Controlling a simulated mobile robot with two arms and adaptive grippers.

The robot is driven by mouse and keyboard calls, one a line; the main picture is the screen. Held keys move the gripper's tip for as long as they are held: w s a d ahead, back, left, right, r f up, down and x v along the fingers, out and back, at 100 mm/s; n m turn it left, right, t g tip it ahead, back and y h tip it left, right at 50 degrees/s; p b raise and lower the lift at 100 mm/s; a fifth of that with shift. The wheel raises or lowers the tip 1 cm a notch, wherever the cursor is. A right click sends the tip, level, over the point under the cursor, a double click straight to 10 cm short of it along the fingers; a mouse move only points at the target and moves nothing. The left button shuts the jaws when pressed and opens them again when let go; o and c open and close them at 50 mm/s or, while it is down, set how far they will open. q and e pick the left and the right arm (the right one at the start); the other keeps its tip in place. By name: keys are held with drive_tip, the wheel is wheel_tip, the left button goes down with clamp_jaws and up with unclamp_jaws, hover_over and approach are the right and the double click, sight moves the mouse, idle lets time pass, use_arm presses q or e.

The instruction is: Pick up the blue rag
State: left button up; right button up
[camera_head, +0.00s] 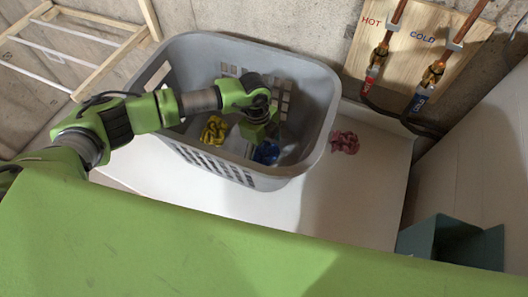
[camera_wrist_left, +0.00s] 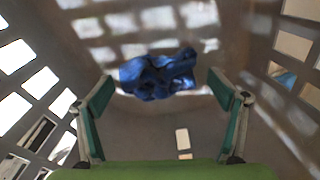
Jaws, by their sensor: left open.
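The blue rag (camera_head: 266,152) lies crumpled inside the grey laundry basket (camera_head: 205,50), partly hidden by my left gripper in the head view. In the left wrist view the blue rag (camera_wrist_left: 158,74) shows ahead of the fingertips, roughly centred between them. My left gripper (camera_wrist_left: 162,90) is open and empty, reaching down into the basket. In the head view the left gripper (camera_head: 262,138) is just above the rag. I cannot tell whether a finger touches the rag. My right gripper is not in view.
A yellow rag (camera_head: 214,131) lies in the basket left of the blue one. A pink rag (camera_head: 344,142) lies outside, right of the basket. Hot and cold pipes (camera_head: 432,72) run down a wooden board behind. The slotted basket walls surround my left gripper closely.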

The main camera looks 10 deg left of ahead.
use_arm(q)
drive_tip(key=c, duration=1)
drive_tip(key=shift+r, duration=0.15)
